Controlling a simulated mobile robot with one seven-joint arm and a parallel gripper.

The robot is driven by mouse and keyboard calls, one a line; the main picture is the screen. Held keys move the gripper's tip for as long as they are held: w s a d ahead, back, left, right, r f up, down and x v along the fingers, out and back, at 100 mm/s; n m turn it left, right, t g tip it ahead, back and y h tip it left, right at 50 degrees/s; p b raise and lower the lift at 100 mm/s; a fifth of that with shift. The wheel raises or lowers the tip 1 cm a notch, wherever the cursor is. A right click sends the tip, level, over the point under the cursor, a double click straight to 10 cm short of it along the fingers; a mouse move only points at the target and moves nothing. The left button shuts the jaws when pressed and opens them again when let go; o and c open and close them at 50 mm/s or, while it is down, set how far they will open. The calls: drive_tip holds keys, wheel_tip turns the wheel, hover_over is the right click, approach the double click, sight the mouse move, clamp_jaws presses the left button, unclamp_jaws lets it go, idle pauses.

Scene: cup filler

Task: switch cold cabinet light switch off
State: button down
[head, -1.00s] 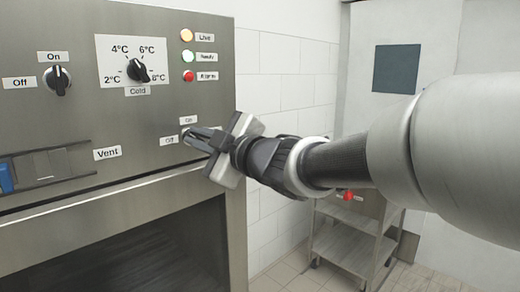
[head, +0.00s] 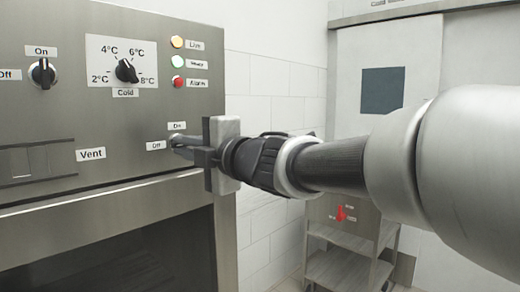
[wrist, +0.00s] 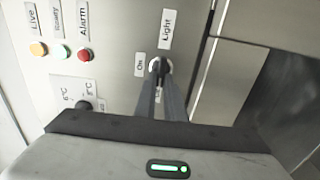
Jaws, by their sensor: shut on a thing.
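The light switch (wrist: 160,63) is a small knob on the steel control panel, under the "Light" label in the wrist view. An "On" label (head: 177,125) is above it and an "Off" label (head: 156,145) to its left in the head view. My gripper (head: 174,143) is shut on the switch, and its fingers (wrist: 160,79) reach straight to it in the wrist view. The fingers hide most of the knob, so I cannot tell which label it points to.
A temperature dial (head: 126,70), an On/Off knob (head: 43,73) and three round lamps, the lowest being the red alarm (head: 178,82), are on the same panel. A recessed cabinet opening (head: 130,255) is below. A metal cart (head: 345,265) stands at the right.

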idle(0.4)
drive_tip(key=c, duration=1.8)
unclamp_jaws()
drive_tip(key=shift+c, duration=0.2)
drive_tip(key=p+v, duration=0.2)
drive_tip(key=v, duration=1.5)
drive_tip(key=shift+d, duration=0.25)
drive_tip(key=shift+s, duration=0.1)
